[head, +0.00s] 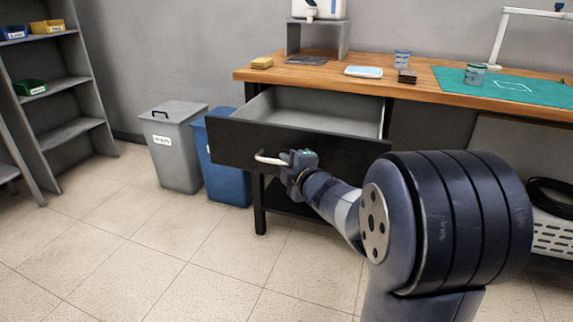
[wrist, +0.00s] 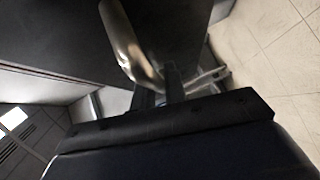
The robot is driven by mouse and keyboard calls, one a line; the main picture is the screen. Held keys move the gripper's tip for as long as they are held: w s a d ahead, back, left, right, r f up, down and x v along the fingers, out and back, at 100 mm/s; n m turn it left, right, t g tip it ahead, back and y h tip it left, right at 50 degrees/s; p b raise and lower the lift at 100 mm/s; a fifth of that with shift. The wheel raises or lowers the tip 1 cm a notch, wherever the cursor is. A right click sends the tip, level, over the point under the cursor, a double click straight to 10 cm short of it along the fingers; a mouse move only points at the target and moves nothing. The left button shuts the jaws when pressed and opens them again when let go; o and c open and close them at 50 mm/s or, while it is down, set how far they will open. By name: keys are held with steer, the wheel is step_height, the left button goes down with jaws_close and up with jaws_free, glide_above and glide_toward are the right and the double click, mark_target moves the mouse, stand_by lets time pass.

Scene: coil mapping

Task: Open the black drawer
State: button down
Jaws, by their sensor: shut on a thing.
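The black drawer (head: 235,144) under the wooden workbench stands pulled out, and its grey inside shows empty in the part I can see. Its pale bar handle (head: 268,159) is on the front face. My gripper (head: 291,163) is at the right part of the handle and is shut on it. In the wrist view the handle (wrist: 122,40) runs down to the fingers of my gripper (wrist: 158,85), with the dark drawer front (wrist: 50,35) beside it.
The workbench (head: 400,92) carries a green mat (head: 500,84), a yellow block (head: 262,62), a blue-white item (head: 363,71) and cups. A grey bin (head: 178,150) and a blue bin (head: 222,170) stand left of the drawer. A grey shelf (head: 75,131) is at far left. The floor in front is clear.

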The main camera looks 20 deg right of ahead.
steer(key=shift+s+a, duration=0.1)
stand_by(0.3)
steer(key=c, duration=1.5)
jaws_free()
steer(key=shift+o, duration=0.2)
steer(key=p+v, duration=0.3)
steer(key=v, duration=0.8)
